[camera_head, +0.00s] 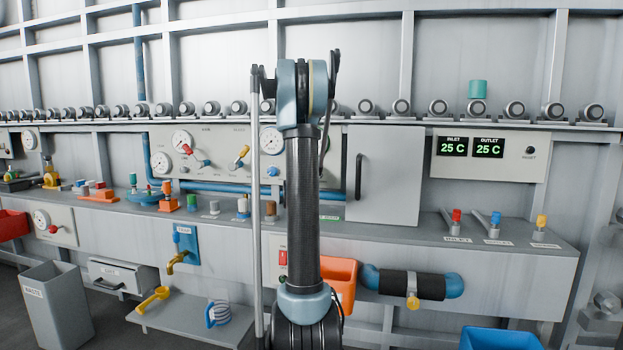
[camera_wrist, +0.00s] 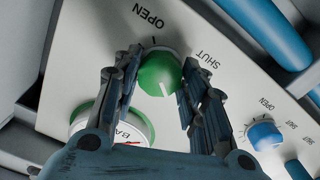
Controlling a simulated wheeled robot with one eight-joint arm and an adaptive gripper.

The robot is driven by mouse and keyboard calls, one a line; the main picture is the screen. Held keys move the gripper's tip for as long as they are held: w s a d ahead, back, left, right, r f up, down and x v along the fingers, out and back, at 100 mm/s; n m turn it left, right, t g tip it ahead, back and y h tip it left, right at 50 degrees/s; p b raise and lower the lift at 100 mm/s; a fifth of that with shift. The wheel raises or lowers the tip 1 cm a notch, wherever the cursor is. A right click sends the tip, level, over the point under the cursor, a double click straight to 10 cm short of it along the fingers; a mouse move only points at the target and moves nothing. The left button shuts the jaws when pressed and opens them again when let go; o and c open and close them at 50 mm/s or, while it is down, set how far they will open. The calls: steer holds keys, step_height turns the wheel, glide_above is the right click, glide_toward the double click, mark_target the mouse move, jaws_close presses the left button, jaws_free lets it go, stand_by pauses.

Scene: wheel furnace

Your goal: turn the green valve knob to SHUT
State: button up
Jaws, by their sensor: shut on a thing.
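The green valve knob (camera_wrist: 160,72) sits on a pale panel in the wrist view, with a short white line on its face. The word OPEN is printed above it and to the left, and SHUT to the right. A dark tick on the panel is near OPEN. My gripper (camera_wrist: 161,60) is shut on the knob, one dark finger at either side. In the head view my arm stands in front of the panel and hides the knob and gripper.
In the wrist view a pressure gauge (camera_wrist: 108,122) is below and left of the knob, and a blue knob (camera_wrist: 264,135) at the lower right.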

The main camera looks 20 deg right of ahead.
steer(key=shift+w+a+n, duration=0.1)
steer(key=shift+a+n, duration=0.15)
steer(key=shift+n, duration=0.25)
steer(key=shift+a+n, duration=0.1)
steer(key=shift+n, duration=7.4)
steer(key=shift+f+n, duration=0.1)
steer(key=shift+n, duration=0.2)
steer(key=o, duration=1.1)
steer(key=shift+w, duration=0.1)
steer(key=shift+c, duration=0.2)
